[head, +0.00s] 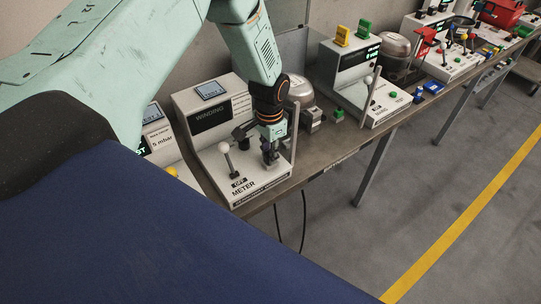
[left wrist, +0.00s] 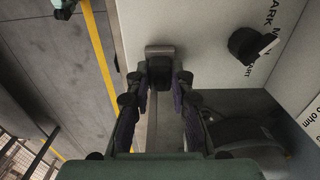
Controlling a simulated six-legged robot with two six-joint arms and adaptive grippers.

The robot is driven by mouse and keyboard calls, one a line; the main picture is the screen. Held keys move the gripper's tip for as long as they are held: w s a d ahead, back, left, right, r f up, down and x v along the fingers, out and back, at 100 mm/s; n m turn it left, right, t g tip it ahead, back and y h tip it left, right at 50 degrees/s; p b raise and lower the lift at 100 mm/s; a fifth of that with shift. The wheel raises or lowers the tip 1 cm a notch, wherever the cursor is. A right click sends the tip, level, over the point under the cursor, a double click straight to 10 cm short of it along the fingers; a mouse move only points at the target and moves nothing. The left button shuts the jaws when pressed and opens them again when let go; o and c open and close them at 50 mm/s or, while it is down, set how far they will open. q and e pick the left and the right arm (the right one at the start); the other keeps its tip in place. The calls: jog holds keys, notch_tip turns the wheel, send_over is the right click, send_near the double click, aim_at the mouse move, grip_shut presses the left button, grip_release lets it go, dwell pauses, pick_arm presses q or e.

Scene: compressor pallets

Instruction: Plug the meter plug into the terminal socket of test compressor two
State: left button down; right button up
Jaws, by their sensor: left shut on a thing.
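My left gripper (head: 270,152) is over the front panel of the WINDING meter station (head: 262,182). It is shut on a small grey and dark piece, apparently the meter plug (head: 271,158). In the left wrist view the plug (left wrist: 159,52) sits between the fingertips of my left gripper (left wrist: 158,82), close beside the station's pale panel (left wrist: 195,25). I cannot tell whether it touches the panel. A domed metal compressor (head: 301,88) stands behind and to the right; its number and terminal socket cannot be made out. My right gripper is not in view.
A white-knobbed lever (head: 224,148) stands left of the gripper, and an upright grey post (head: 295,128) is close on its right. Another station (head: 350,75) and compressor (head: 394,52) stand farther along the bench. The floor (head: 440,150) in front is clear.

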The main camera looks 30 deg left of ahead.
pick_arm(q)
jog(key=shift+r, duration=0.15)
jog(key=shift+r+p, duration=2.55)
jog(key=shift+r, duration=0.35)
